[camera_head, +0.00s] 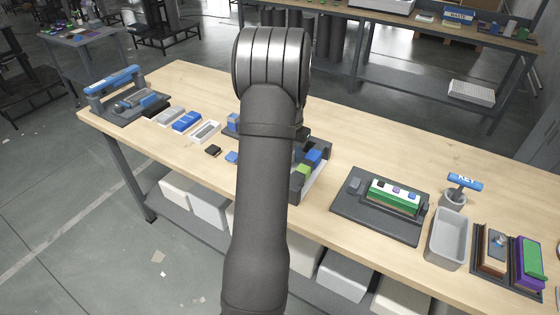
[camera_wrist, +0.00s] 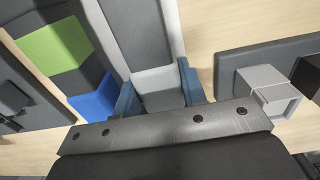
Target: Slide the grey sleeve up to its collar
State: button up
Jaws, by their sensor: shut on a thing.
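In the wrist view my gripper (camera_wrist: 158,84) has its two blue fingers on either side of a light grey block, which looks like the grey sleeve (camera_wrist: 159,90). The fingers are shut on it. A dark grey upright face (camera_wrist: 133,35) lies just beyond the sleeve. I cannot make out the collar for certain. To the left stand a green block (camera_wrist: 55,45) and a blue block (camera_wrist: 95,99) against dark columns. In the head view the green block (camera_head: 304,170) and blue block (camera_head: 313,157) show right of my arm, which hides my gripper and the sleeve.
A dark board (camera_head: 350,212) with a green-and-white piece lies to the right on the wooden table (camera_head: 345,150). Beyond it are a grey bin (camera_head: 435,238) and a cup with a KEY-marked handle (camera_head: 464,183). Small blue and grey parts (camera_head: 187,122) lie to the left.

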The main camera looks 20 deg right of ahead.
jog(key=shift+d, duration=0.1)
jog(key=o, duration=0.7)
jog(key=shift+r, duration=0.15)
jog(key=shift+r, duration=3.35)
